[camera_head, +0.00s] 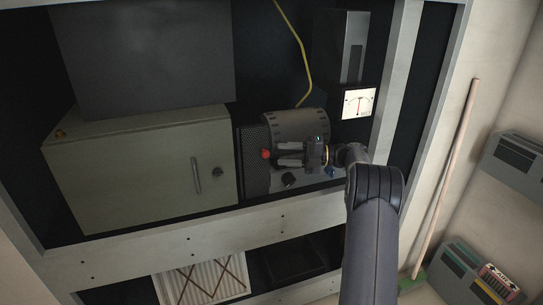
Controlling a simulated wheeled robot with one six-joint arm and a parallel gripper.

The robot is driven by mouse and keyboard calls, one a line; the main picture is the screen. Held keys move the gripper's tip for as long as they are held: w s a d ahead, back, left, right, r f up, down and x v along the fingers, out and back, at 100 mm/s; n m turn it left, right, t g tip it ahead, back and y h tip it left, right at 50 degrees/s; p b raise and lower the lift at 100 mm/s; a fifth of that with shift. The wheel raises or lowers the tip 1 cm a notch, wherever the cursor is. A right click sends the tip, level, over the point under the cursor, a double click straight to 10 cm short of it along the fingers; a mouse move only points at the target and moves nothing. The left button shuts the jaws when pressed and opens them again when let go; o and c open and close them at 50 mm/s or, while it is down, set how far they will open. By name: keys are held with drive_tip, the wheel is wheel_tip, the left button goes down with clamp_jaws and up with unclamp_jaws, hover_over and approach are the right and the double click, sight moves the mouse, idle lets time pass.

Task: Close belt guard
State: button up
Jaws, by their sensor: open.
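A dark mesh panel (254,142), which looks like the belt guard, stands at the left side of a curved grey slotted housing (296,124) in the rack. How far the panel is open I cannot tell. A red knob (265,154) shows by the panel's right edge. My gripper (279,154) is open and points left, in front of the housing. Its two fingertips are just right of the red knob; whether they touch it I cannot tell. My gripper hides the lower part of the housing.
A pale green cabinet (140,165) with a handle stands left of the mesh panel. A lit meter (359,103) is at upper right. A yellow cable (306,65) hangs above the housing. A rack rail (210,235) runs below. A broom (445,180) leans at right.

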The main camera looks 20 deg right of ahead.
sight(266, 154)
drive_tip(key=v, duration=0.4)
drive_tip(key=shift+d, duration=0.15)
drive_tip(key=x, duration=1.1)
drive_tip(key=shift+p, duration=0.3)
drive_tip(key=shift+s+m+t, duration=0.2)
drive_tip(key=shift+m+t, duration=0.1)
drive_tip(key=shift+t, duration=0.2)
drive_tip(key=shift+w, duration=0.1)
